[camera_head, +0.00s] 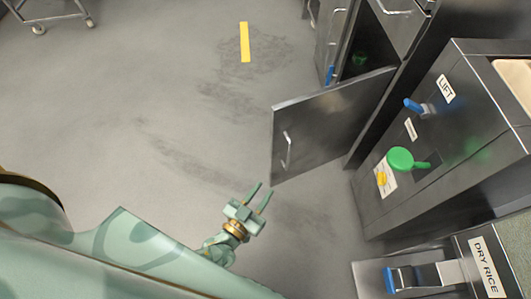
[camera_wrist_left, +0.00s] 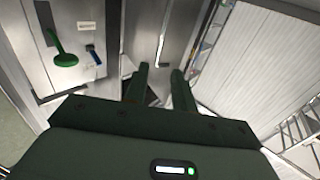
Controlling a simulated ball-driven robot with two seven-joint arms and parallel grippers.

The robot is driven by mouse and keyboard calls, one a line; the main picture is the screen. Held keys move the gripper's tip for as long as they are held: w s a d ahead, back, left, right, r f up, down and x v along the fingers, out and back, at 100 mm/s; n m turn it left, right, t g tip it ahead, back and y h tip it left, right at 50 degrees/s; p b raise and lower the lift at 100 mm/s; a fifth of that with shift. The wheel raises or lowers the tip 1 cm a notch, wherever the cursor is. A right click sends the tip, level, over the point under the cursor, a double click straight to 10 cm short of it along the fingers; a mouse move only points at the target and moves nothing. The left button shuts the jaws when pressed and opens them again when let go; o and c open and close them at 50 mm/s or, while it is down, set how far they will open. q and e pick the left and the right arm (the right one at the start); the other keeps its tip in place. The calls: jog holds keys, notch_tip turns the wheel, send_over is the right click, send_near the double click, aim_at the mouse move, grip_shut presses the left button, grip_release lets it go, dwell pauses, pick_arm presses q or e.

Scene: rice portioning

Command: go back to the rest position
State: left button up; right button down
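My left gripper (camera_head: 259,198) is in the lower middle of the head view, above bare floor. Its two fingers are apart with nothing between them. In the left wrist view the same fingers (camera_wrist_left: 162,88) also stand apart and empty. The right gripper is in neither view.
An open cabinet door (camera_head: 328,125) stands just beyond my left gripper. A DRY RICE dispenser (camera_head: 487,267) is at the lower right. The floor (camera_head: 130,90) at the left is mostly clear.

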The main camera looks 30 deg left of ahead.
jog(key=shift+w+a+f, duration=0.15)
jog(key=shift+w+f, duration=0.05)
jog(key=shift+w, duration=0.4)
